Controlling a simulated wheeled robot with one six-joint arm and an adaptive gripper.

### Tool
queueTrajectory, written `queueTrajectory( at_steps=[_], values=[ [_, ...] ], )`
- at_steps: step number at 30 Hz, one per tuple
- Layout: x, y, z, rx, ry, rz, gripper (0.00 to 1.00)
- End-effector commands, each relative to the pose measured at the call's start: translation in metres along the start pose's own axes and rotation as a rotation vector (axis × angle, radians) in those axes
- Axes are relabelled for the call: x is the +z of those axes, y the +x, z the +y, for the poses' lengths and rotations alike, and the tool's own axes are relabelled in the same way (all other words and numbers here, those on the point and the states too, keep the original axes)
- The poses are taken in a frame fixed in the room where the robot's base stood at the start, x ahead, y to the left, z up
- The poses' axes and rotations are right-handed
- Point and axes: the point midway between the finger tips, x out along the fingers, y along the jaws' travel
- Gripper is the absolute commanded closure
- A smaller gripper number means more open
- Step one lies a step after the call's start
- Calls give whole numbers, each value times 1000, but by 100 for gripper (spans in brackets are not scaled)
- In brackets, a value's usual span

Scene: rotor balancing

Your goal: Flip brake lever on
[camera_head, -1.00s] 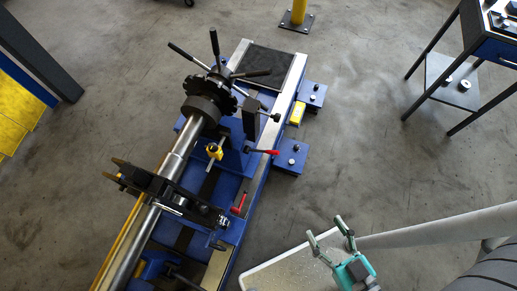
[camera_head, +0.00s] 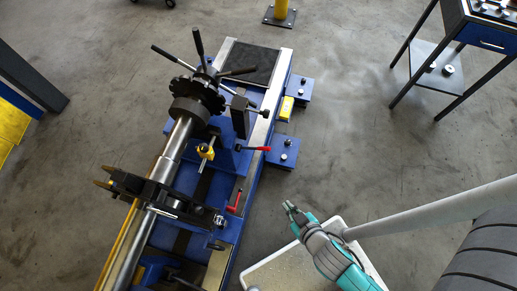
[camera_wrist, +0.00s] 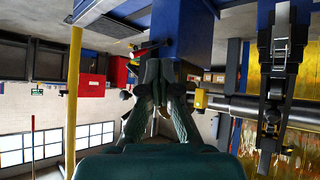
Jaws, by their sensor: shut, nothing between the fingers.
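Two red-handled levers show on the blue balancing machine (camera_head: 256,175) in the head view. One red lever (camera_head: 256,149) sticks out sideways to the right by the yellow clamp. The other red lever (camera_head: 234,203) stands lower down, near the machine's right side. I cannot tell which one is the brake lever. My gripper (camera_head: 290,207) is to the right of the lower lever, apart from both, with its fingers together and empty. In the wrist view my gripper (camera_wrist: 160,85) points toward the machine, and a small red part (camera_wrist: 135,68) shows just left of the fingertips.
A steel shaft (camera_head: 176,140) with a black hub and several handles lies along the machine. Blue feet (camera_head: 283,151) jut from its right side. The floor between table and machine is clear.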

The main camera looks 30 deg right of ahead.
Motion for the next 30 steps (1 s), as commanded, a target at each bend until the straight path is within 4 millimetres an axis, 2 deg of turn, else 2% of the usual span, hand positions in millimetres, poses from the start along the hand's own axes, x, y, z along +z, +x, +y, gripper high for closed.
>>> queueTrajectory(
  at_steps=[1,6,11,15,24,30],
  values=[
    [-1,15,-1,14,-10,-19,100],
    [-1,57,2,93,-29,-98,100],
    [-10,90,4,187,-33,-155,100],
    [-25,115,3,283,-26,-188,100],
    [-76,147,-7,517,32,-215,100],
    [-119,152,-23,681,103,-198,100]
  ],
)
